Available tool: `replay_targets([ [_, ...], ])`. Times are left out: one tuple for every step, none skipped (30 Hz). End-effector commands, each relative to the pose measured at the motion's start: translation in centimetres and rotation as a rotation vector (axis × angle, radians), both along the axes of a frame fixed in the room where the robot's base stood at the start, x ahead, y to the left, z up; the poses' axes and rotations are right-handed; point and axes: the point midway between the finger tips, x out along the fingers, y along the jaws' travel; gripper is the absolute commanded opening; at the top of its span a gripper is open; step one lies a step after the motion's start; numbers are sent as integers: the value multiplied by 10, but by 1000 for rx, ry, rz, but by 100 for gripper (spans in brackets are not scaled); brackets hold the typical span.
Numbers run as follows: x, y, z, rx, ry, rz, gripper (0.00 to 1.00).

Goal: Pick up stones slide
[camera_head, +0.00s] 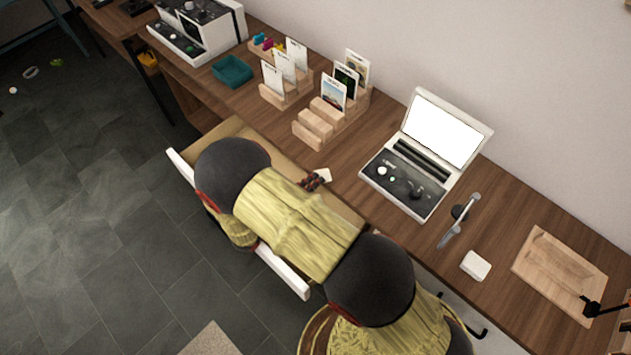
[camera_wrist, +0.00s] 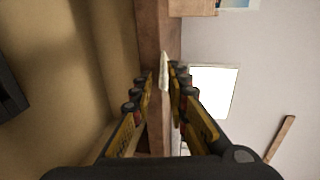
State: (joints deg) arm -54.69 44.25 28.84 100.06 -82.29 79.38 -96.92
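My gripper (camera_head: 318,180) is at the front edge of the desk, reaching in from the front. A thin white slide (camera_head: 325,175) is at its fingertips by the desk edge; its picture side cannot be read. In the wrist view the slide (camera_wrist: 164,72) shows nearly edge-on between the fingertips of my gripper (camera_wrist: 160,78). It is closer to the right finger, with a gap to the left finger, so the fingers look open around it. Whether this is the stones slide cannot be told.
A stepped wooden holder (camera_head: 308,130) with picture slides and another holder (camera_head: 268,97) with white cards stand behind. A laptop-like device (camera_head: 397,187) is right of my gripper. A teal tray (camera_head: 232,71), white box (camera_head: 475,265) and wooden board (camera_head: 530,275) lie farther along the desk.

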Motion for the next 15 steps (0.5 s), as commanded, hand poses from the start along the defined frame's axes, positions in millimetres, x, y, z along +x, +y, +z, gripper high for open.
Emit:
replay_targets([
  [0,0,0,0,0,0,16],
  [0,0,0,0,0,0,16],
  [0,0,0,0,0,0,16],
  [0,0,0,0,0,0,16],
  [0,0,0,0,0,0,15],
  [0,0,0,0,0,0,14],
  [0,0,0,0,0,0,13],
  [0,0,0,0,0,0,12],
  [0,0,0,0,0,0,11],
  [0,0,0,0,0,0,10],
  [0,0,0,0,0,0,10],
  [0,0,0,0,0,0,9],
  [0,0,0,0,0,0,8],
  [0,0,0,0,0,0,7],
  [0,0,0,0,0,0,6],
])
